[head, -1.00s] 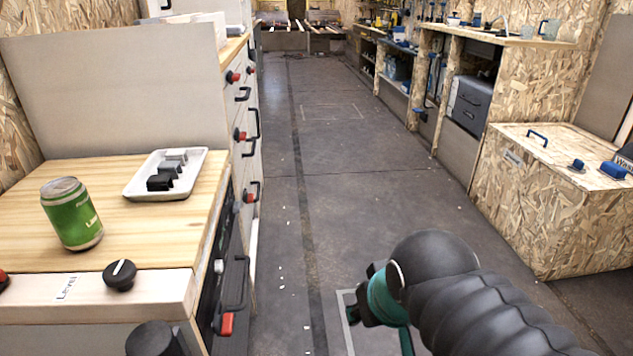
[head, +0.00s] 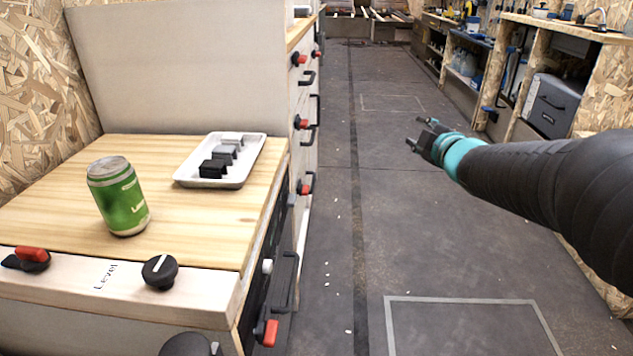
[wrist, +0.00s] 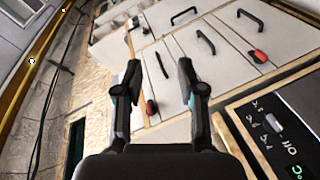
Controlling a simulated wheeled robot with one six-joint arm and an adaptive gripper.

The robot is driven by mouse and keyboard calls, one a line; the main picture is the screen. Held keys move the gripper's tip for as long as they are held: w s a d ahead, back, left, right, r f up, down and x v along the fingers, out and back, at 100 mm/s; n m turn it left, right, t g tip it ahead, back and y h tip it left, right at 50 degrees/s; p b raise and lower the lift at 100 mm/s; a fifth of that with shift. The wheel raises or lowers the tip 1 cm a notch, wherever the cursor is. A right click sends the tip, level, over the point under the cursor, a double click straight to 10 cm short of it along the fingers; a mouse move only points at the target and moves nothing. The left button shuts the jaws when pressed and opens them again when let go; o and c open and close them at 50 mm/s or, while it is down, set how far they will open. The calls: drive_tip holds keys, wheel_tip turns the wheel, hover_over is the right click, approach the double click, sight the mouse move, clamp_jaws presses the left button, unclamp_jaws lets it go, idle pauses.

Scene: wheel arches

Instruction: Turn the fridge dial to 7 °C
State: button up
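The black fridge front (head: 262,300) is seen edge-on below the wooden counter in the head view, with a small pale dial (head: 267,266) on it. In the wrist view a black panel (wrist: 301,100) at the lower right carries a pale dial (wrist: 272,123) with white markings around it; its setting is too small to read. My gripper (head: 424,131) is in the air over the aisle, right of the fridge and apart from it. In the wrist view its fingers (wrist: 160,78) are spread, with nothing between them.
A green can (head: 118,198) and a white tray (head: 238,182) with small blocks stand on the counter (head: 60,190). A black Level knob (head: 160,271) is on its front edge. Handles and red latches stick out from the cabinets (head: 303,90).

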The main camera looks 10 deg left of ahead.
drive_tip(key=w+a+f+n+g+y, duration=0.2)
drive_tip(key=w+a+f+n+y, duration=0.2)
drive_tip(key=a+n+y, duration=0.15)
drive_tip(key=n+g+y+b, duration=0.2)
drive_tip(key=n+g+y, duration=0.6)
drive_tip(key=n+g, duration=0.65)
approach(290, 200)
drive_tip(key=a, duration=0.7)
drive_tip(key=shift+w+a+f, duration=0.2)
drive_tip(key=shift+a+f, duration=0.2)
clamp_jaws()
